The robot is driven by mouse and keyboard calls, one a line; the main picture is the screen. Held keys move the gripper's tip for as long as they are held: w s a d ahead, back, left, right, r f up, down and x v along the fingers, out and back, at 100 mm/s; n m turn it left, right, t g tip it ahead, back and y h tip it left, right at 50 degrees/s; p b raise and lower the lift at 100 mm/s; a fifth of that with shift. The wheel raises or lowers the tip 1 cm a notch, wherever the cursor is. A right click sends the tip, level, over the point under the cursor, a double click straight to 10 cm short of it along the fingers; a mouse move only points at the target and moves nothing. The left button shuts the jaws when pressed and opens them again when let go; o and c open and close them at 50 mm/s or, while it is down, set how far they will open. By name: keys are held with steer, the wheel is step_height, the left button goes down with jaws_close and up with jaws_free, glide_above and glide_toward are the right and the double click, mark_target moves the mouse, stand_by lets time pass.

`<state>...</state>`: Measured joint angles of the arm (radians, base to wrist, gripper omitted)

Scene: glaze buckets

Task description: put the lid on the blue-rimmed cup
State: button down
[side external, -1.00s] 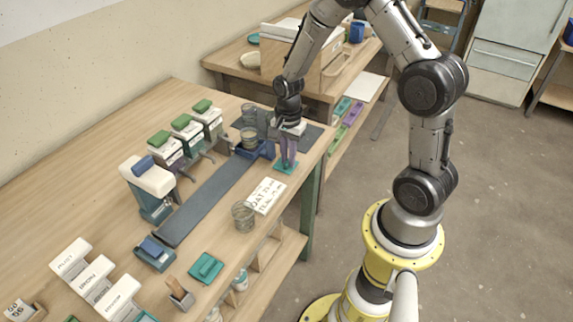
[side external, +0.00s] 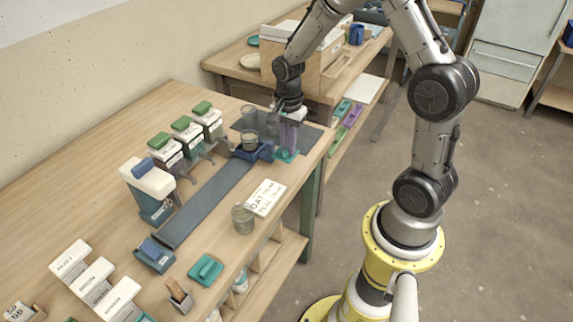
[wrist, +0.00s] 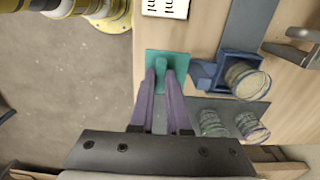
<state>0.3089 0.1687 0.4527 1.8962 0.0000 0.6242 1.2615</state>
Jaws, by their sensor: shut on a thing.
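My gripper (wrist: 162,78) is shut on the upright handle of a square teal lid (wrist: 153,58); both also show in the side view, the gripper (side external: 288,146) above the lid (side external: 284,157). The lid is level, at the right end of the bench. Just left of it in the side view, a clear cup (side external: 249,142) stands in a blue holder (side external: 264,153). In the wrist view this cup (wrist: 248,80) has a bluish rim. Two more cups (wrist: 213,123) (wrist: 250,126) stand on the dark mat; I cannot tell for sure which rims are blue.
A grey strip (side external: 205,203) runs along the bench from the holder. Dispensers with green tops (side external: 187,137) stand behind it.

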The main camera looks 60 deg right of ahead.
mark_target(287, 148)
step_height(287, 148, up, 15)
steer(key=w, duration=1.3)
step_height(287, 148, down, 13)
steer(key=shift+s+d+r, duration=0.15)
steer(key=shift+s+d, duration=0.15)
steer(key=shift+d, duration=0.05)
steer(key=shift+f, duration=0.25)
stand_by(0.8)
steer(key=c, duration=0.8)
jaws_free()
steer(key=shift+r, duration=3.5)
